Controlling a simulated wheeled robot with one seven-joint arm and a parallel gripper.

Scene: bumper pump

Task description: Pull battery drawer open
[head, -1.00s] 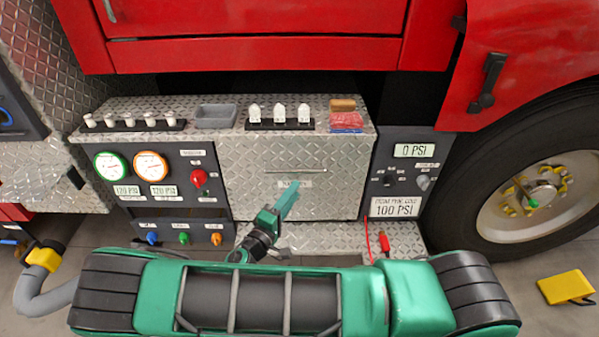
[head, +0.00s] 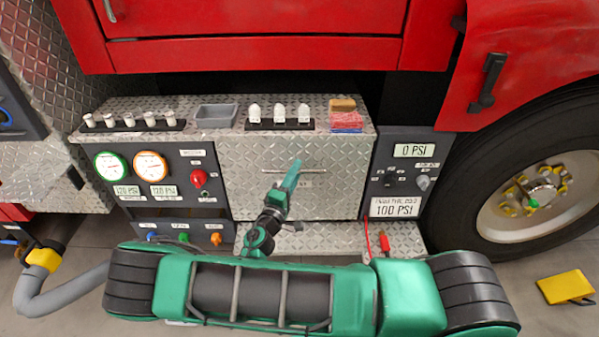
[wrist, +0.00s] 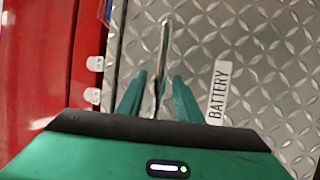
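The battery drawer (head: 240,185) has a diamond-plate front in the middle of the bumper panel and looks closed, flush with its surround. Its thin metal bar handle (head: 315,171) runs across the front; in the wrist view the handle (wrist: 165,38) runs up the picture. The BATTERY label (wrist: 219,92) is beside it, mostly hidden by my gripper in the head view. My green gripper (wrist: 160,76) is open, its two fingers on either side of the handle's line with gaps showing. In the head view my gripper (head: 296,164) overlaps the handle's middle; contact cannot be told.
A left panel holds gauges (head: 151,166) and a red knob (head: 199,178); a right panel (head: 398,178) has dials and PSI displays. A grey tray (head: 215,115) and several small fittings stand on the ledge above. A diamond-plate step (head: 345,240) is below the drawer.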

